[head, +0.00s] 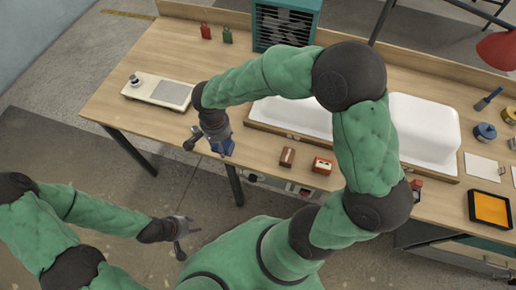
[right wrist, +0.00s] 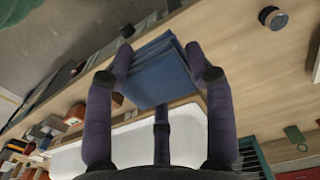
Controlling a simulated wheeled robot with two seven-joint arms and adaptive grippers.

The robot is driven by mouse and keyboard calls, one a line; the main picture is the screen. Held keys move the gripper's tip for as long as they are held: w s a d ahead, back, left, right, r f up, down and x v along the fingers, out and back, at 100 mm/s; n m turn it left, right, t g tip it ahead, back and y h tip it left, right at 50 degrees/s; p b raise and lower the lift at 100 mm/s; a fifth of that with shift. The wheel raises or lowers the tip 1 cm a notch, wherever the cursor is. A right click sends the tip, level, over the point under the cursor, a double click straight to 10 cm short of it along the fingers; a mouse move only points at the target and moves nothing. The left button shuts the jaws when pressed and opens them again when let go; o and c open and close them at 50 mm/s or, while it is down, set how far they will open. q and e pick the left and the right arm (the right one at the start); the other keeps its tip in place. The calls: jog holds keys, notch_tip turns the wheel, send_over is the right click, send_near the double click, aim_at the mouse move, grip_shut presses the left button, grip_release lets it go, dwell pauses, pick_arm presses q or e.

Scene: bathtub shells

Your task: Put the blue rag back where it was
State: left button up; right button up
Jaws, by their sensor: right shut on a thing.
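The blue rag (head: 225,147) is a folded, dull blue cloth. My right gripper (head: 213,138) is shut on it near the front edge of the wooden workbench (head: 135,65), left of the white tub shells. In the right wrist view the rag (right wrist: 157,75) sits between the fingers of my right gripper (right wrist: 158,82), with the bench and a white shell behind it. My left gripper (head: 181,238) is low in front of the bench, over the floor, empty, with its fingers apart.
White tub shells (head: 425,128) lie along the bench. A scale (head: 158,91) stands at left, a teal slatted box (head: 285,24) behind. A brown block (head: 287,157) and a red block (head: 322,166) lie near the front edge. An orange tray (head: 491,209) is at right. Bench between scale and shells is clear.

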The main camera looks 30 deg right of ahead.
jog(key=d+f+b, duration=0.1)
jog(key=d+f, duration=0.2)
jog(key=d, duration=0.3)
jog(key=b, duration=0.2)
send_over(252, 150)
notch_tip(252, 150, down, 5)
jog(key=shift+f, duration=0.2)
notch_tip(252, 150, down, 4)
jog(key=shift+d+r+b, duration=0.1)
jog(key=shift+r+b, duration=0.1)
jog(key=shift+b, duration=0.35)
jog(key=shift+r, duration=0.1)
jog(key=shift+f, duration=0.2)
jog(key=o, duration=1.2)
